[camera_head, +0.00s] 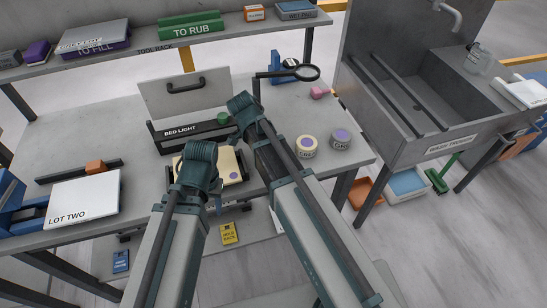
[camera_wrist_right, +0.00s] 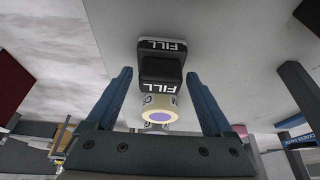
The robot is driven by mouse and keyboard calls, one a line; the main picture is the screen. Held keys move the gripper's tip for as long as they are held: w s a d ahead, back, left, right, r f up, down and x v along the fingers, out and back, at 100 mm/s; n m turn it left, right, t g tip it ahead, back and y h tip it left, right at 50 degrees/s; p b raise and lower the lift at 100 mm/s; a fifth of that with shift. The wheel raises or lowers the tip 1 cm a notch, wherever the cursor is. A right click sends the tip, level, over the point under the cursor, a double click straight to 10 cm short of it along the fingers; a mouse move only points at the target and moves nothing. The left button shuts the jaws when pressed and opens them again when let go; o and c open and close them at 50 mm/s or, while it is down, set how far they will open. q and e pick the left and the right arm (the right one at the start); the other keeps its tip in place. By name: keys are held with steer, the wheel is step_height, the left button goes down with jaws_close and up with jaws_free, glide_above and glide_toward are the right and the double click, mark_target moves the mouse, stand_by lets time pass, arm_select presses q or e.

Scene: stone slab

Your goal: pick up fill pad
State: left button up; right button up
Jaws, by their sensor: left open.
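The fill pad (camera_wrist_right: 162,62) is a small dark block with white FILL lettering, in the upper middle of the right wrist view. My right gripper (camera_wrist_right: 158,78) is open, with one blue finger on each side of the pad and visible gaps between. In the head view I cannot make out the fill pad or my right gripper; my right arm covers part of the bench. My left gripper (camera_head: 214,198) is mostly hidden by its own wrist, near the bench's front edge, and is open. I see nothing held in it.
A cream round tub (camera_head: 306,147) and a grey one (camera_head: 340,140) stand right of my right arm. A pink block (camera_head: 319,92) and magnifier (camera_head: 304,72) lie behind. A white LOT TWO slab (camera_head: 83,199) lies left. A sink (camera_head: 428,95) stands right.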

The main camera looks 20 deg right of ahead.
jaws_close()
arm_select(q)
steer(key=shift+r, duration=0.15)
arm_select(e)
steer(key=shift+r, duration=0.15)
